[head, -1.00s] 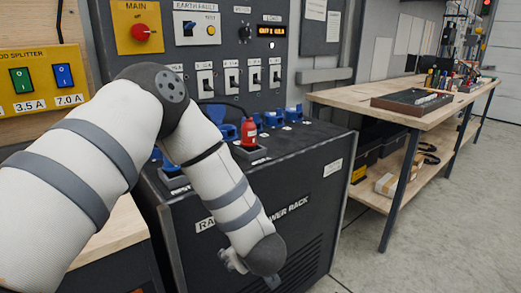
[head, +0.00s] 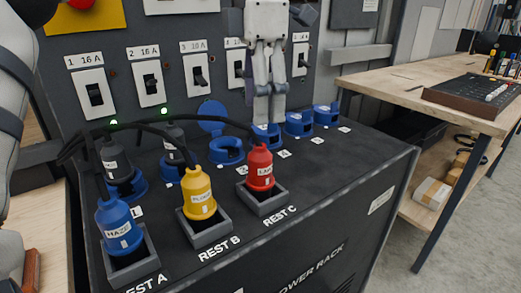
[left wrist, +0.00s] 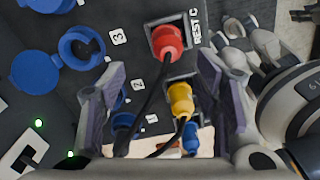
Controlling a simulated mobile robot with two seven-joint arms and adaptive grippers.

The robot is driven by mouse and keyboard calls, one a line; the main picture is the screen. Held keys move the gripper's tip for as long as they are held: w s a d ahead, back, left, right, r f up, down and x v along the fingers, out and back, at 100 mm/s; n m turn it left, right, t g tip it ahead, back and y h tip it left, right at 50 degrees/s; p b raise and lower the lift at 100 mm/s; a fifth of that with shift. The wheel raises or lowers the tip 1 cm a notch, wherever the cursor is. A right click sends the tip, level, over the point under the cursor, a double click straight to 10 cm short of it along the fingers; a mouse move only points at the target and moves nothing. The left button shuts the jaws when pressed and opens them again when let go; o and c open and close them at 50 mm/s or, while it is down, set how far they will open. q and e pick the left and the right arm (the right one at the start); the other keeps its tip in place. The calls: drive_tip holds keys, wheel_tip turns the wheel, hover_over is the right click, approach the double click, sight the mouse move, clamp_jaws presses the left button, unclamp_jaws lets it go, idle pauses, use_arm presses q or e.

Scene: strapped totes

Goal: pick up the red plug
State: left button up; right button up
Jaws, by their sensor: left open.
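The red plug (head: 261,168) stands upright in the REST C holder (head: 263,200), with a black cable running from its top to the left. It also shows in the left wrist view (left wrist: 166,40), just beyond and between my fingertips. My left gripper (head: 270,115) points down, open and empty, above and behind the red plug, near the blue sockets. In the left wrist view, my left gripper's fingers (left wrist: 160,70) are spread wide, apart from the plug. Pale parts, probably of my right arm, show at that view's upper right; its jaws are unclear.
The yellow plug (head: 198,194) in REST B and the blue plug (head: 118,226) in REST A stand left of the red one. Black cables arch behind them. Blue sockets (head: 299,124) line the rack's back, below the switch panel. A workbench (head: 410,92) stands right.

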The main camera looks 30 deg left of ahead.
sight(260, 166)
use_arm(q)
drive_tip(key=shift+f, duration=0.15)
drive_tip(key=f, duration=0.7)
drive_tip(key=s+f, duration=0.1)
drive_tip(key=f, duration=0.3)
drive_tip(key=shift+d+f, duration=0.25)
drive_tip(key=shift+d, duration=0.15)
drive_tip(key=c, duration=1.3)
